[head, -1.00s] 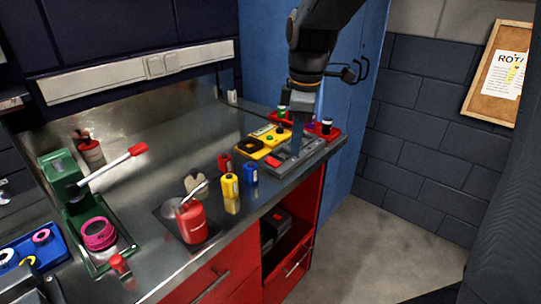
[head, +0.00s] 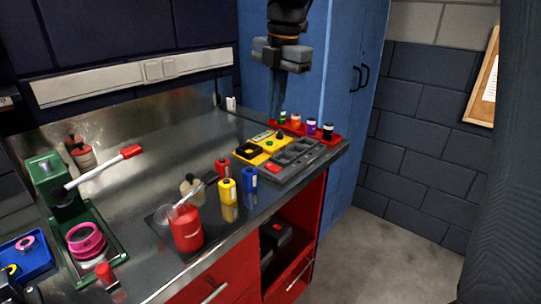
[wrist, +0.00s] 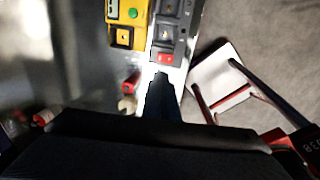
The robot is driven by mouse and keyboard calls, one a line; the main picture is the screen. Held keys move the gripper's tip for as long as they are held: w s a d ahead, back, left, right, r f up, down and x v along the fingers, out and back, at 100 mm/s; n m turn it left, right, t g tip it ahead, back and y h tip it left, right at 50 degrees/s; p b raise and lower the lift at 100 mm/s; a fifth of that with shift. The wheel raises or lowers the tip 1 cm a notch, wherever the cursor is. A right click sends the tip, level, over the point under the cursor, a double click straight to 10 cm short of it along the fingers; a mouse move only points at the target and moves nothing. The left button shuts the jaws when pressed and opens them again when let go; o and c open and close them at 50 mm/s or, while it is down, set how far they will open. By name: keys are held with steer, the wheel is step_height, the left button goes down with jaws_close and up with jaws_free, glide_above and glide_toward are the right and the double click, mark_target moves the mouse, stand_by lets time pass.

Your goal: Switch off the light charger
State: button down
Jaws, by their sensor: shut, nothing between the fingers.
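The light charger is a dark grey unit with several bays (head: 297,152), lying near the right end of the bench. A red switch (head: 273,168) sits at its near left end; its on or off position is too small to tell. In the wrist view the charger (wrist: 165,30) is at top centre, with the red switch (wrist: 166,58) just beyond my fingertips. My gripper (head: 276,113) is shut and empty, pointing down, raised above the bench. In the head view it appears behind the charger, clear of it.
A yellow unit (head: 262,146) with a green button adjoins the charger's left side. A red tray of small bottles (head: 333,138) is behind it. Blue (head: 249,177), yellow (head: 227,190) and red (head: 223,168) containers stand to the left. A red can (head: 187,228) is nearer.

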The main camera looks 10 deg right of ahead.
mark_target(269, 165)
steer(key=f, duration=0.4)
steer(key=w+f+p, duration=0.1)
steer(key=f, duration=0.4)
steer(key=a+f+p, duration=0.1)
steer(key=f, duration=0.4)
steer(key=shift+w, duration=0.15)
